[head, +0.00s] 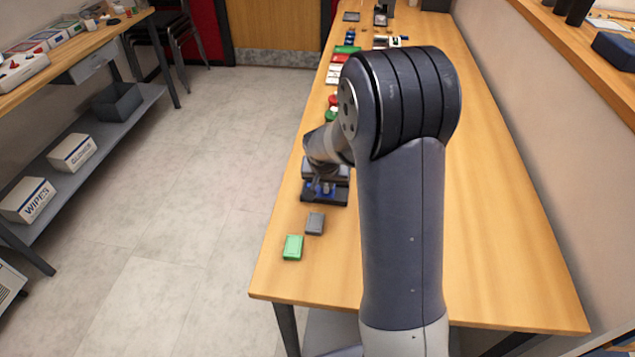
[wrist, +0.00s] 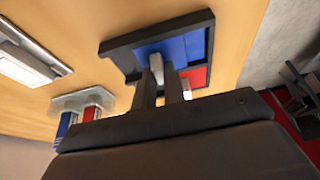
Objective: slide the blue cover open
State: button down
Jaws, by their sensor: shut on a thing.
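The blue cover (wrist: 185,46) lies in a dark rectangular frame (wrist: 118,54) in the wrist view. A pale grey knob (wrist: 156,62) stands on the cover. A red area (wrist: 195,76) shows in the frame beside the blue. My gripper (wrist: 158,74) has its two dark fingers closed on the knob, one on each side. In the head view the dark frame (head: 312,196) sits near the table's left edge, with a little blue (head: 327,189) showing. My gripper (head: 322,182) is over it, and my arm partly hides the rest.
A grey block (head: 315,223) and a green block (head: 293,247) lie in front of the frame on the wooden table (head: 500,260). Several devices stand farther back along the left edge. The table's right side is clear.

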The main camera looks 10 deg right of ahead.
jog(key=d, duration=0.1)
jog(key=s+d, duration=0.1)
jog(key=d, duration=0.1)
jog(key=shift+s+d, duration=0.2)
jog(key=c, duration=1.5)
grip_release()
jog(key=shift+d, duration=0.1)
jog(key=shift+o, duration=0.2)
jog(key=b+v, duration=0.1)
jog(key=v, duration=1)
jog(key=shift+f, duration=0.1)
